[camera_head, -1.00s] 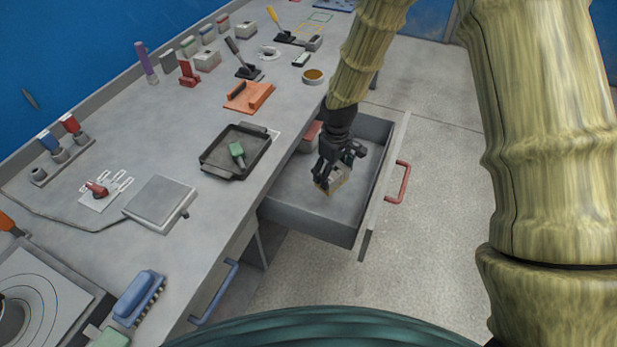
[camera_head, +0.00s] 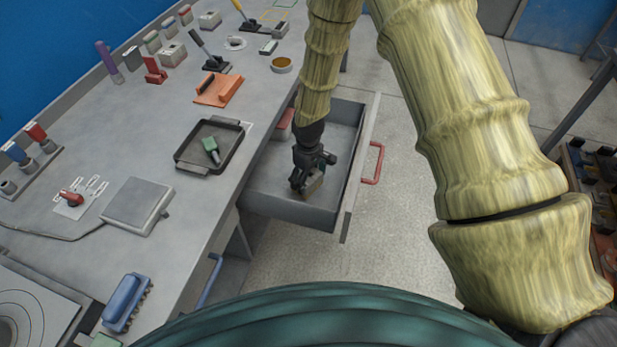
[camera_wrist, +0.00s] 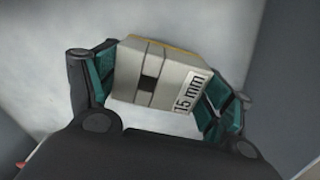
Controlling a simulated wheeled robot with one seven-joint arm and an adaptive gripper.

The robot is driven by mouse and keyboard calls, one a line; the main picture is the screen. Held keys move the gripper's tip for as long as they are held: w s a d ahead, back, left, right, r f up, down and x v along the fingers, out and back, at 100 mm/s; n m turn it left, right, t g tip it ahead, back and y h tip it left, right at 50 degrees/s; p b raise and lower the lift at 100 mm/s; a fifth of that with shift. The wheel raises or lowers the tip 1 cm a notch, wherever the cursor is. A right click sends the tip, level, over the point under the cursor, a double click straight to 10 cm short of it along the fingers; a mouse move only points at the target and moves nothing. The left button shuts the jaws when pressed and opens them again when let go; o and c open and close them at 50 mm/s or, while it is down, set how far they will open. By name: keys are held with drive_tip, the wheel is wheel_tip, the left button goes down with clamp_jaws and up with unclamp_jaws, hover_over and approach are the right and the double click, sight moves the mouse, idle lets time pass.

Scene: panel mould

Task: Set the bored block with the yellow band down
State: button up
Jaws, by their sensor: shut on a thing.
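The bored block with the yellow band (camera_wrist: 160,75) is between the teal finger pads of my gripper (camera_wrist: 158,88) in the wrist view. It is pale, with a dark square opening in its near face and a "15 mm" label at its right. A thin yellow edge shows along its far top side. In the head view my gripper (camera_head: 309,178) is shut on the block (camera_head: 314,188), down inside the open grey drawer (camera_head: 343,190). I cannot tell whether the block touches the drawer floor.
The drawer has a red handle (camera_head: 376,163) and walls close around my gripper. A reddish thing (camera_head: 286,119) lies at the drawer's back left. On the bench stand a black tray (camera_head: 184,160) holding a green piece (camera_head: 210,146), and an orange fixture (camera_head: 219,90).

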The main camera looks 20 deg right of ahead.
drive_tip(key=shift+f, duration=0.4)
drive_tip(key=o, duration=1.2)
drive_tip(key=shift+f, duration=0.1)
drive_tip(key=shift+c, duration=0.2)
wheel_tip(320, 180, up, 12)
drive_tip(key=b, duration=0.2)
